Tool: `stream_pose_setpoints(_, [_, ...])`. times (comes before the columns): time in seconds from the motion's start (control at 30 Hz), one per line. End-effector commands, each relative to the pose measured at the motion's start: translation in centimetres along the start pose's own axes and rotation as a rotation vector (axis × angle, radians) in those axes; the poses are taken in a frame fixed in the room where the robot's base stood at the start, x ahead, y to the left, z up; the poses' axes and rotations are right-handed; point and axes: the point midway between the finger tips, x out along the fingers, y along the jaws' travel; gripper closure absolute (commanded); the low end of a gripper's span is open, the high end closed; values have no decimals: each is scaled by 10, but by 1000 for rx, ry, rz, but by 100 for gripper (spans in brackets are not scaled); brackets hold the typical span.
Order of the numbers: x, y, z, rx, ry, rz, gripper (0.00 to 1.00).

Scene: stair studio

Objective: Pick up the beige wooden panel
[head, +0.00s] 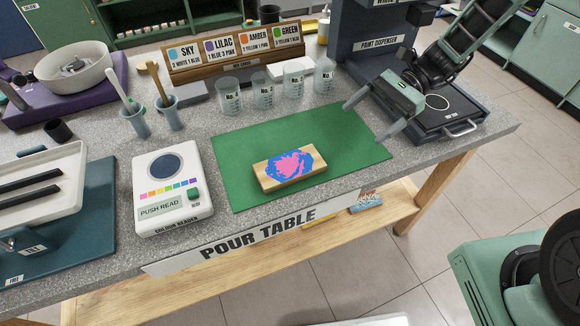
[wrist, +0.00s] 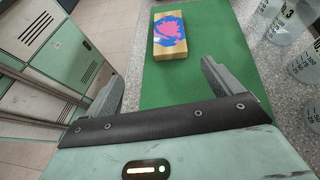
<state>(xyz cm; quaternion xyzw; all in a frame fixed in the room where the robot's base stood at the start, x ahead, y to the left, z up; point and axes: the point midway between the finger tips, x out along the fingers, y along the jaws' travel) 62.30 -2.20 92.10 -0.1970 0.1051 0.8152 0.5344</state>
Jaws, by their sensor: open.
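The beige wooden panel (head: 290,168) lies flat on the green mat (head: 240,135) on the pour table. Its top carries a blue and pink paint patch. It also shows in the wrist view (wrist: 157,46), beyond my fingertips near the top. My gripper (head: 366,117) is open and empty, above the right part of the mat, to the right of the panel and apart from it. In the wrist view my two fingers (wrist: 163,80) stand wide apart with green mat between them.
Several clear numbered cups (head: 262,92) stand behind the mat. A white colour reader (head: 172,190) is left of it. The paint dispenser (head: 375,45) with its dark tray (head: 440,108) is at the back right. The mat around the panel is clear.

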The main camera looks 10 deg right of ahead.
Motion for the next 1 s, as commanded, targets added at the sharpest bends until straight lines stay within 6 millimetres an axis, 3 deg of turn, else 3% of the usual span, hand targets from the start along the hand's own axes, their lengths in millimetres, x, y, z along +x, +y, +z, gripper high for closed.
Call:
stream_pose_setpoints(0.1, [-9, -4, -17, 59, -45, -53, 9])
stream_pose_setpoints(0.23, [-1, -6, -19, 77, -61, -65, 9])
stream_pose_setpoints(0.7, [92, -11, -13, 74, -57, -60, 9])
stream_pose_setpoints(1.0, [116, -13, -11, 74, -56, -62, 9])
